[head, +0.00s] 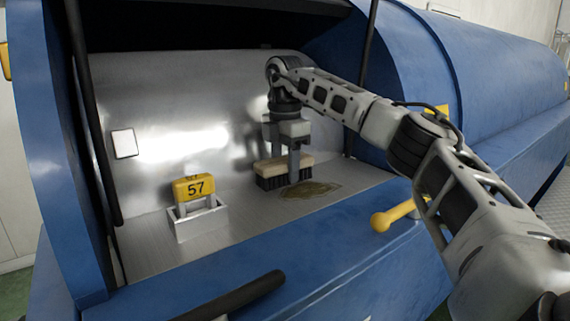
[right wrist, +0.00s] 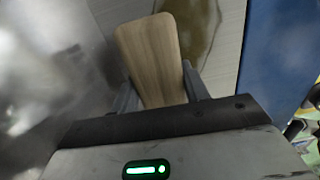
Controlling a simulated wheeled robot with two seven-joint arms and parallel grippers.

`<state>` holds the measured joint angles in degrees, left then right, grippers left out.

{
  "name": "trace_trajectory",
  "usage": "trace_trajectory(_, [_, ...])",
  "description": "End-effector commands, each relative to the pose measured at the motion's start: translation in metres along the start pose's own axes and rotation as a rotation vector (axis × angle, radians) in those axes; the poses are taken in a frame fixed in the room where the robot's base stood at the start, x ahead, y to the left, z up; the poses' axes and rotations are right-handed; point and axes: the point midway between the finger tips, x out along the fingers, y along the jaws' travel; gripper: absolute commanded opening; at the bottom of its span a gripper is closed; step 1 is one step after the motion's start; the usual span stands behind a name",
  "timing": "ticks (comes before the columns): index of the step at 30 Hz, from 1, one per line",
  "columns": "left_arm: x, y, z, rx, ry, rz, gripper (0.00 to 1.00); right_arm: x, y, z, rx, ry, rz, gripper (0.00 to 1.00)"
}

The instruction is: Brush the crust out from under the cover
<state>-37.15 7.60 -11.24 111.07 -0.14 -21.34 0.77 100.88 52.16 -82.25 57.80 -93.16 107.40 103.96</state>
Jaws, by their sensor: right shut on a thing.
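In the head view my right gripper (head: 294,165) points down inside the opening of the blue machine. It is shut on a brush (head: 271,173) with a pale wooden back and dark bristles, which are at or just above the metal floor. The brush's wooden back also shows between the fingers in the right wrist view (right wrist: 153,60). The crust (head: 309,190), a brownish-green patch, lies on the metal floor right beside and in front of the brush. It also shows in the right wrist view (right wrist: 192,30). The raised blue cover (head: 235,7) is above the opening. My left gripper is not seen.
A yellow block marked 57 (head: 194,187) stands in a small pale holder (head: 197,221) on the floor at left. A yellow handle (head: 393,214) sticks out at the front right. Dark struts flank the opening, and a dark bar (head: 230,299) lies along the front.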

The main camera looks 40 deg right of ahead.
Motion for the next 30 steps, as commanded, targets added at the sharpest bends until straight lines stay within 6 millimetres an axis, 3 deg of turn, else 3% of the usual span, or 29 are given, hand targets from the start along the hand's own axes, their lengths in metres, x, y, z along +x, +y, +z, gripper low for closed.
trace_trajectory(24, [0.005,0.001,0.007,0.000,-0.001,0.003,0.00,0.015,0.000,0.000,0.000,0.000,0.001,0.27])
trace_trajectory(30, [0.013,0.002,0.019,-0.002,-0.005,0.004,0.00,0.018,-0.013,0.001,-0.001,0.002,0.002,0.27])
